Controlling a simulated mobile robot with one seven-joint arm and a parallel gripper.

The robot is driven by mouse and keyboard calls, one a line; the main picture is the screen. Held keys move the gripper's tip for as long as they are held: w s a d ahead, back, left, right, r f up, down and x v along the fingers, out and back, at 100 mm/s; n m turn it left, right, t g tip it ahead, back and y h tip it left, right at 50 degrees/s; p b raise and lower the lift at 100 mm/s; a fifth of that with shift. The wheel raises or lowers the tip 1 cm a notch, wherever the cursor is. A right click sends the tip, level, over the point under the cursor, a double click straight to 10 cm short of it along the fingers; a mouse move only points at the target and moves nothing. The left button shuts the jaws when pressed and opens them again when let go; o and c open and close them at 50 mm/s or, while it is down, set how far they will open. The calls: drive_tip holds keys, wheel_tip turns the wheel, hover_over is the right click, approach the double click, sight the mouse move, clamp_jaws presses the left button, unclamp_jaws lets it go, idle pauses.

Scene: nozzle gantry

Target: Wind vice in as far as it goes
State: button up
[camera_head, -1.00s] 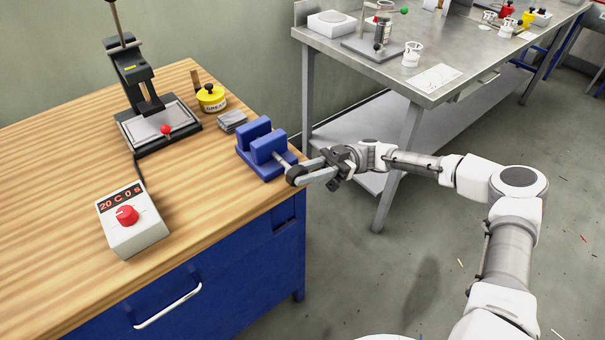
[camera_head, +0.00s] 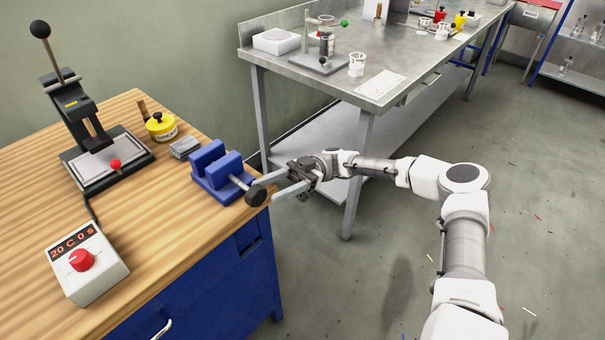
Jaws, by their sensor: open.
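The blue vice (camera_head: 208,180) stands at the right edge of the wooden bench. Its two jaw blocks look close together with a narrow gap between them. A silver screw runs out to the right and ends in a black knob (camera_head: 256,196). My gripper (camera_head: 264,191) is open at the knob, with one grey finger behind it and one in front and to the right. The fingertips are at or just beside the knob. I cannot tell whether they touch it.
On the bench (camera_head: 185,215) are a black press (camera_head: 80,115), a yellow grease pot (camera_head: 161,127), grey blocks (camera_head: 184,147) and a control box (camera_head: 88,265) with a red dial. A metal table (camera_head: 300,71) stands behind my arm. The floor to the right is mostly clear.

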drive_tip(key=b+v, duration=1.1)
drive_tip(key=v, duration=0.3)
drive_tip(key=shift+b, duration=0.3)
drive_tip(key=shift+r, duration=0.1)
